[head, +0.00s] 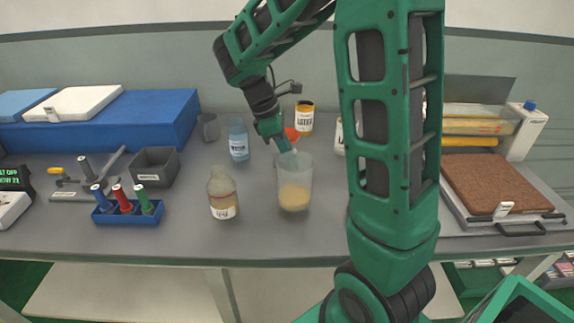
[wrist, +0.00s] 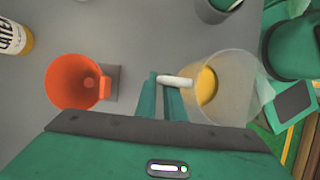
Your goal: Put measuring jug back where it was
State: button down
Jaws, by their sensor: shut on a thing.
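The measuring jug (head: 295,187) is clear, with yellowish contents low in it. It looks upright near the front middle of the bench; I cannot tell whether its base touches the top. In the wrist view the jug (wrist: 237,82) is at the right, with its pale handle (wrist: 178,82) at the fingertips. My gripper (head: 288,149) comes down from behind the jug and is shut on its handle. The fingers also show in the wrist view (wrist: 163,88). The fingers and arm hide part of the handle side.
An orange cup-like vessel (wrist: 72,84) stands behind the jug. A labelled brown bottle (head: 222,194) is close on the left. A blue bottle (head: 238,140) and a yellow latex jar (head: 304,118) stand further back. My arm hides the bench to the right.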

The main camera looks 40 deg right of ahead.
jog(key=shift+f, duration=1.05)
jog(key=shift+f, duration=0.1)
jog(key=c, duration=1.9)
grip_release()
jog(key=shift+o, duration=0.2)
jog(key=v, duration=1.2)
jog(key=shift+s, duration=0.1)
